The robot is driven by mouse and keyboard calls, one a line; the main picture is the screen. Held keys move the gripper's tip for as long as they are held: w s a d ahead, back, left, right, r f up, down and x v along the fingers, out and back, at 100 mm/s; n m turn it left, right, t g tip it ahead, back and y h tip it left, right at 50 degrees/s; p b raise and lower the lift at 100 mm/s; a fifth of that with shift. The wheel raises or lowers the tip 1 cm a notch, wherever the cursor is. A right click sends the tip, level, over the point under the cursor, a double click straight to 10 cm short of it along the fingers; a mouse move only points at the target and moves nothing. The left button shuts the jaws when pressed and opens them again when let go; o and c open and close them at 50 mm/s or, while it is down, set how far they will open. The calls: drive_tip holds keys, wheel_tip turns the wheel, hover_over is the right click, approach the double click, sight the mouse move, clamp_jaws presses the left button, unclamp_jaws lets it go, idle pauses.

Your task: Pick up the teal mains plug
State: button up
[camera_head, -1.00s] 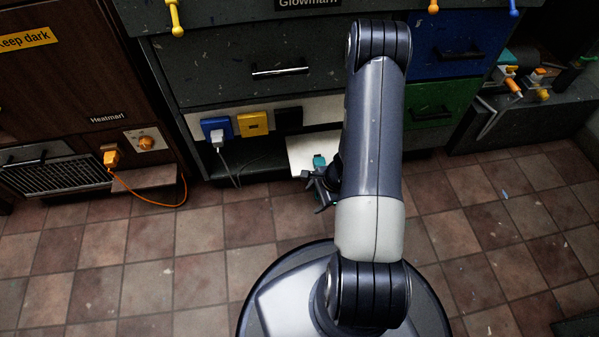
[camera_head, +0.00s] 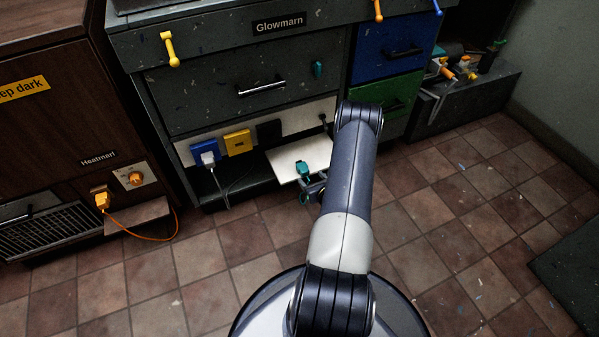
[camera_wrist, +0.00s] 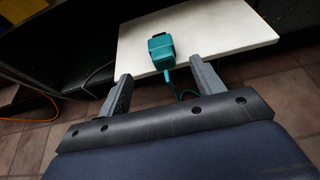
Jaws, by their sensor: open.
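The teal mains plug (camera_head: 303,168) lies on a white board (camera_head: 284,157) low at the front of the grey cabinet. In the wrist view the plug (camera_wrist: 161,50) sits on the white board (camera_wrist: 215,30) near its front edge, with a teal cable running from it over the edge. My gripper (camera_wrist: 158,82) is open and empty, its two fingers apart on either side of the cable. The plug lies beyond the fingertips, roughly centred between them. In the head view my gripper (camera_head: 308,192) is partly hidden by my arm, just in front of the board.
A blue socket (camera_head: 205,152) with a white plug, a yellow socket (camera_head: 238,142) and a black socket (camera_head: 269,132) line the panel above left. An orange plug (camera_head: 102,199) with an orange cable is on the brown cabinet.

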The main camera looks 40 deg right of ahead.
sight(305, 171)
drive_tip(key=b+x, duration=0.2)
drive_tip(key=x, duration=0.6)
drive_tip(key=shift+d+f+b, duration=0.2)
drive_tip(key=shift+b, duration=0.2)
drive_tip(key=c, duration=1.2)
drive_tip(key=shift+o, duration=0.2)
drive_tip(key=shift+r, duration=0.15)
wheel_tip(305, 171, up, 10)
drive_tip(key=p, duration=0.3)
drive_tip(key=shift+p, duration=0.3)
